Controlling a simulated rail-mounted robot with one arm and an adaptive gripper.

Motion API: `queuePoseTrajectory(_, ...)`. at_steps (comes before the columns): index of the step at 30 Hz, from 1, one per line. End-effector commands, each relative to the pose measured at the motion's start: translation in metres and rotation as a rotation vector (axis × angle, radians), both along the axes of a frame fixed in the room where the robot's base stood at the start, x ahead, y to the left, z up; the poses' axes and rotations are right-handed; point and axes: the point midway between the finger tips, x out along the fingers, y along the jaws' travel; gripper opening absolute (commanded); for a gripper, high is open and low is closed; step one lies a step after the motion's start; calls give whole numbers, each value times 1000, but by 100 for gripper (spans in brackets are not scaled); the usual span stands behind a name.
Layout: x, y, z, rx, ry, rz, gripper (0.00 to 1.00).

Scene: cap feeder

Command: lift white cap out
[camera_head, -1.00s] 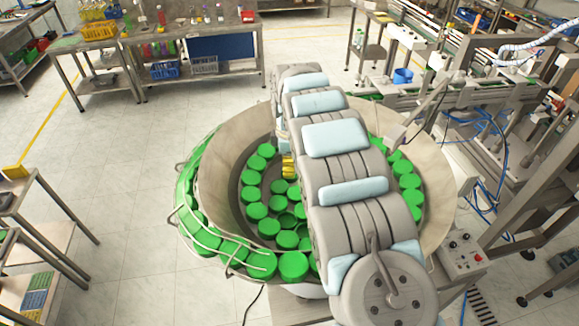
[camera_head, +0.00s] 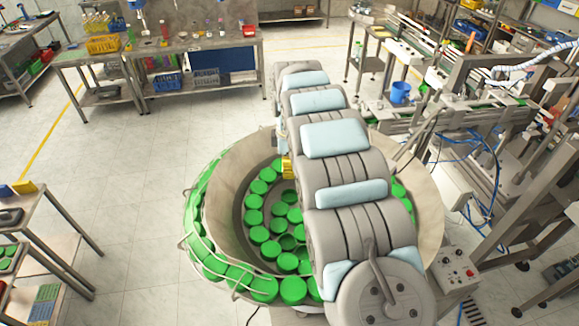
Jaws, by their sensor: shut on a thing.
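No white cap shows; the view of the bowl's right middle is blocked by my arm. A large round feeder bowl (camera_head: 222,178) holds many green caps (camera_head: 256,201), which lie scattered on its floor. My arm crosses over the bowl from the lower right to the top middle. A small yellow part shows at the arm's left edge, over the bowl. My gripper's fingers are hidden behind the arm, so what they hold cannot be seen.
A curved outer track (camera_head: 187,226) with green caps rings the bowl's left and front. A control box (camera_head: 455,272) stands at the lower right, beside metal frames and blue hoses. Workbenches (camera_head: 200,50) stand at the back left. The floor (camera_head: 120,190) left of the bowl is clear.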

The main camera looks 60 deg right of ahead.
Motion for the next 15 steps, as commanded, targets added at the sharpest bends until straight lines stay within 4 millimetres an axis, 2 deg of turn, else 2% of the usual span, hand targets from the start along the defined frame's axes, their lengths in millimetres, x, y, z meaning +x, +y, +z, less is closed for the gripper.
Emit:
queuePoseTrajectory(1, -2, -2, 9, -2, 0, -2, 30)
queuePoseTrajectory(8, -1, -1, 32, -3, -1, -1, 30)
queuePoseTrajectory(15, 1, -2, 66, -6, -4, 1, 30)
